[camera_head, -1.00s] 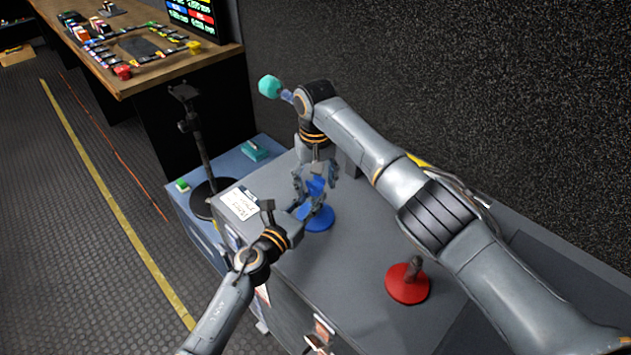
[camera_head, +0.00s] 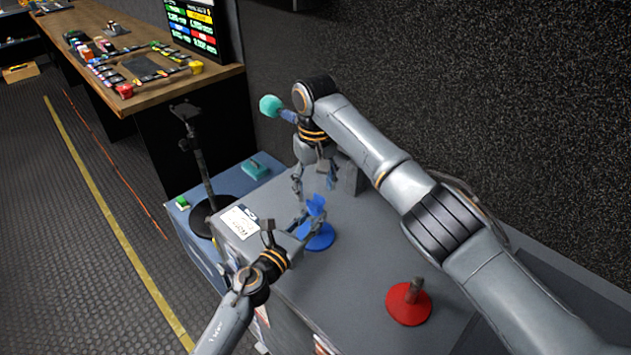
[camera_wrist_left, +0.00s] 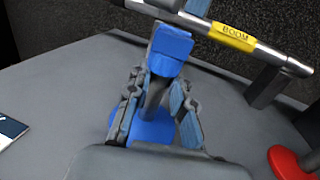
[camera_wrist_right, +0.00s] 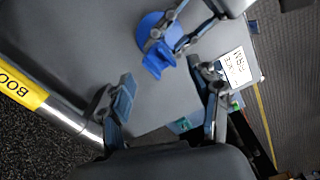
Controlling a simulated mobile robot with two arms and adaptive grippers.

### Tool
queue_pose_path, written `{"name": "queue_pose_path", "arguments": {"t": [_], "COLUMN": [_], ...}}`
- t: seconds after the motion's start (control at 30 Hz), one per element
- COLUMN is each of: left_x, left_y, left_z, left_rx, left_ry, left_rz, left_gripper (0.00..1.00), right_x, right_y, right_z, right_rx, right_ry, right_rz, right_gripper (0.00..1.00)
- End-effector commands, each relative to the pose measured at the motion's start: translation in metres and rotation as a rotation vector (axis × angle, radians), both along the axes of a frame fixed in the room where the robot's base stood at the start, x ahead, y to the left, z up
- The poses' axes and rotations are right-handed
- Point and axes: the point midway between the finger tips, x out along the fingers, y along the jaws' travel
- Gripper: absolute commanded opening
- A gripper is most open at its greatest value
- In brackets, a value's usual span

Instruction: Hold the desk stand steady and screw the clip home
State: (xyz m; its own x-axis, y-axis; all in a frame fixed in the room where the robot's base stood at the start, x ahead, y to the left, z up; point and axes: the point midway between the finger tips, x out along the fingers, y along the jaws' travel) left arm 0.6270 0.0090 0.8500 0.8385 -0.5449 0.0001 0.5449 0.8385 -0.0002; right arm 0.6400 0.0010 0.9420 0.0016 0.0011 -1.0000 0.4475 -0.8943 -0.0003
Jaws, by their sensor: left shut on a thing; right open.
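The desk stand has a round blue base (camera_head: 321,240) and stands upright on the grey top. A blue clip (camera_head: 315,207) sits at the top of its stem; it also shows in the left wrist view (camera_wrist_left: 171,48). I cannot tell how far the clip is screwed on. My left gripper (camera_wrist_left: 158,108) is shut around the stem (camera_wrist_left: 153,94), below the clip. My right gripper (camera_head: 313,180) is open and empty just above the clip, apart from it. In the right wrist view the clip (camera_wrist_right: 156,62) lies beyond the spread fingers.
A red-based stand (camera_head: 409,302) is at the front right. A silver tube with a yellow BOOM label (camera_wrist_left: 232,37) lies behind the desk stand. A white printed card (camera_head: 239,222) lies left of it, and a black stand (camera_head: 205,165) rises further left.

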Motion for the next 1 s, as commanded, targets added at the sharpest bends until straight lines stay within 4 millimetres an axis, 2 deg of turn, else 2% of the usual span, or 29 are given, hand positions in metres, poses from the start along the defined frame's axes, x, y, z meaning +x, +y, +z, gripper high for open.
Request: {"name": "queue_pose_path", "arguments": {"t": [0.3, 0.43, 0.57, 0.83, 1.0], "left_x": [0.0, 0.0, 0.0, 0.0, 0.0], "left_y": [0.0, 0.0, 0.0, 0.0, 0.0], "left_z": [0.0, 0.0, 0.0, 0.0, 0.0], "left_rx": [0.0, 0.0, 0.0, 0.0, 0.0], "left_ry": [0.0, 0.0, 0.0, 0.0, 0.0], "left_rz": [0.0, 0.0, 0.0, 0.0, 0.0], "left_gripper": [0.0, 0.0, 0.0, 0.0, 0.0], "right_x": [0.001, 0.0, 0.0, 0.0, -0.001], "right_y": [-0.001, -0.001, -0.001, -0.001, -0.001], "right_z": [0.023, 0.028, 0.029, 0.029, 0.02], "right_rx": [-0.004, -0.003, -0.003, -0.003, -0.002], "right_ry": [-0.003, -0.001, 0.001, 0.002, 0.002], "right_rz": [0.525, 0.658, 0.713, 0.716, 0.715], "right_gripper": [0.62, 0.62, 0.62, 0.62, 0.62]}}
